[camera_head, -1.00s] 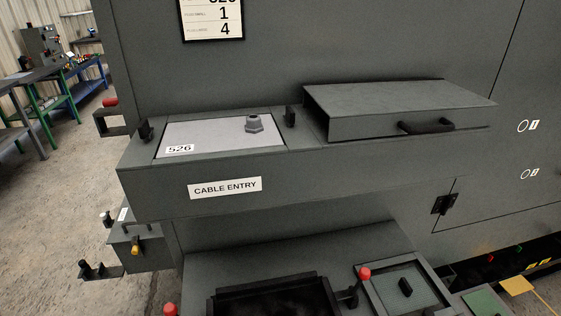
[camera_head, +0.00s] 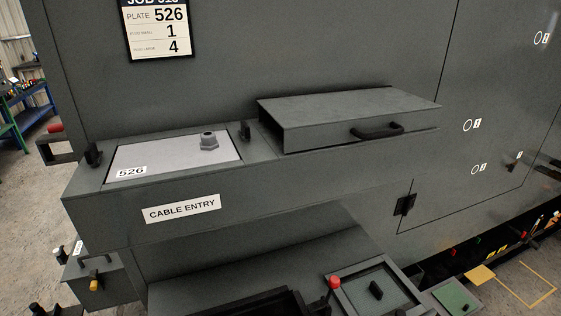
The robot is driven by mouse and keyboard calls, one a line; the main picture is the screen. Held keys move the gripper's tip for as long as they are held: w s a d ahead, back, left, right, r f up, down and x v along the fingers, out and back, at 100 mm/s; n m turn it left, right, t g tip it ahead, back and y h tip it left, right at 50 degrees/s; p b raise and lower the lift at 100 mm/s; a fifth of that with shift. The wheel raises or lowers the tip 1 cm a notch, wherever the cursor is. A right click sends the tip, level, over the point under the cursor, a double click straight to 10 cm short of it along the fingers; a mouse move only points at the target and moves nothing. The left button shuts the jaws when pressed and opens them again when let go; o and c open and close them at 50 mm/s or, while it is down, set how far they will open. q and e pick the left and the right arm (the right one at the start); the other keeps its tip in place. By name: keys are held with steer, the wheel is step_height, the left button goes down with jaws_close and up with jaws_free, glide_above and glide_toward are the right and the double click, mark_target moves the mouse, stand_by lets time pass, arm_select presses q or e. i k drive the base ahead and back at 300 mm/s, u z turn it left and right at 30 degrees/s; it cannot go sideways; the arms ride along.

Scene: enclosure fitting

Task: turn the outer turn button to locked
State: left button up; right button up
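The light grey cable entry plate (camera_head: 165,163), marked 526, lies flat in the dark ledge. A grey gland fitting (camera_head: 209,141) stands on it near its right end. A black turn button (camera_head: 93,153) stands at the plate's left end. A second black turn button (camera_head: 246,131) stands at its right end. Both look like short upright tabs beside the plate; whether either lies over the plate edge is too small to tell. Neither of my grippers shows.
A dark sloped cover (camera_head: 345,115) with a black handle (camera_head: 378,130) sits right of the plate. A CABLE ENTRY label (camera_head: 182,209) is on the ledge's front. Below are a red knob (camera_head: 334,282) and a green-grey panel (camera_head: 375,285). A job card (camera_head: 158,30) hangs above.

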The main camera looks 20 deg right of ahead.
mark_target(92, 155)
steer(key=z, duration=0.85)
steer(key=k, duration=0.9)
steer(key=u, duration=0.95)
